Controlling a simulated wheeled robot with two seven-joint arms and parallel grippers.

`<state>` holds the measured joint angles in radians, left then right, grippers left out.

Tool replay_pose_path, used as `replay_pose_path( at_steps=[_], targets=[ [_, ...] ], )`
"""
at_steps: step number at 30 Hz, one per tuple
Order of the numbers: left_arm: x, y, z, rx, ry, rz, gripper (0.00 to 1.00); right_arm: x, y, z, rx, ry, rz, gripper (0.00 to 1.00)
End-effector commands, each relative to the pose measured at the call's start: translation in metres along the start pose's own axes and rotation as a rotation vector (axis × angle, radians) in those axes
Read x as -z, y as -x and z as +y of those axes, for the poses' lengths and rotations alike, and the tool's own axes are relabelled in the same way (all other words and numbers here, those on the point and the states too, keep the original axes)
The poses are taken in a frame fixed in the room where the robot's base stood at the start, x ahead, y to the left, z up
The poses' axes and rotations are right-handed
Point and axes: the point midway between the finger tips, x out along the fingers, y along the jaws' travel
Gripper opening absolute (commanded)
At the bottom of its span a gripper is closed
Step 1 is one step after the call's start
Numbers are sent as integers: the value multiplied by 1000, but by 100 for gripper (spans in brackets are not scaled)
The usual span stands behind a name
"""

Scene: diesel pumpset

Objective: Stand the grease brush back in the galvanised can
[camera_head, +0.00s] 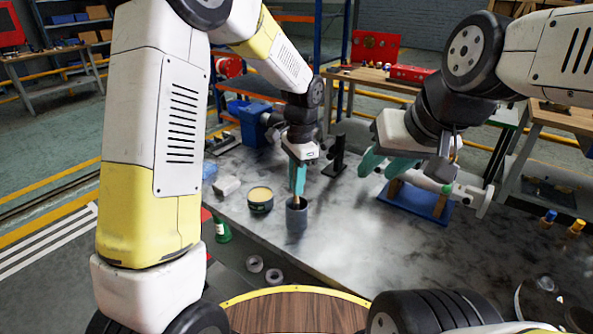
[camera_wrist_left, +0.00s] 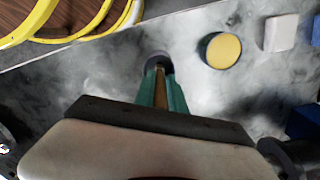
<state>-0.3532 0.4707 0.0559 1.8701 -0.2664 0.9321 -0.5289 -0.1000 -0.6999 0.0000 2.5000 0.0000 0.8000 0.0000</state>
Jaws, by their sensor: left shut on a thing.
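The galvanised can (camera_head: 297,222) is a small grey cylinder standing upright on the grey bench. My left gripper (camera_head: 298,186) is right above it, pointing down, with its teal fingers shut on the grease brush (camera_head: 296,199). In the left wrist view the brush's brown handle (camera_wrist_left: 160,88) lies between the teal fingers (camera_wrist_left: 160,95), and the can's dark round mouth (camera_wrist_left: 157,58) shows at its far end. The brush's lower end is at the can's mouth; how deep it reaches is hidden. My right gripper (camera_head: 386,178) is open, its teal fingers apart, well to the right.
A round tin with a yellow top (camera_head: 260,200) stands just left of the can, with a pale block (camera_head: 226,187) beyond it. A blue tray (camera_head: 420,203) with wooden blocks and a pale cylinder lies under the right gripper. The bench front right of the can is clear.

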Motion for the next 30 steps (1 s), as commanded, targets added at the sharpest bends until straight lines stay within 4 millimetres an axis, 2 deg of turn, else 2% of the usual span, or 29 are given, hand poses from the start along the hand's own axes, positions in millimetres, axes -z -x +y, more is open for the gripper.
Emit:
replay_pose_path(
  at_steps=[2, 3, 6, 7, 17, 20, 30],
  targets=[
    [0, 0, 0, 0, 0, 0, 0, 0, 0, 0, 0, 0, 0, 36],
    [0, 0, 0, 0, 0, 0, 17, 0, 0, 0, 0, 0, 0, 36],
    [0, 0, 0, 0, 0, 0, 37, 0, 0, 0, 0, 0, 0, 36],
    [0, 0, 0, 0, 0, 0, 40, 0, 0, 0, 0, 0, 0, 36],
    [0, 3, 0, 1, 0, 1, 40, 0, 0, 0, 0, 0, 0, 36],
    [1, 13, -1, 2, 0, 3, 40, 0, 0, 0, 0, 0, 0, 36],
    [1, 67, -1, 3, 0, 3, 40, 0, 0, 0, 0, 0, 0, 36]
  ],
)
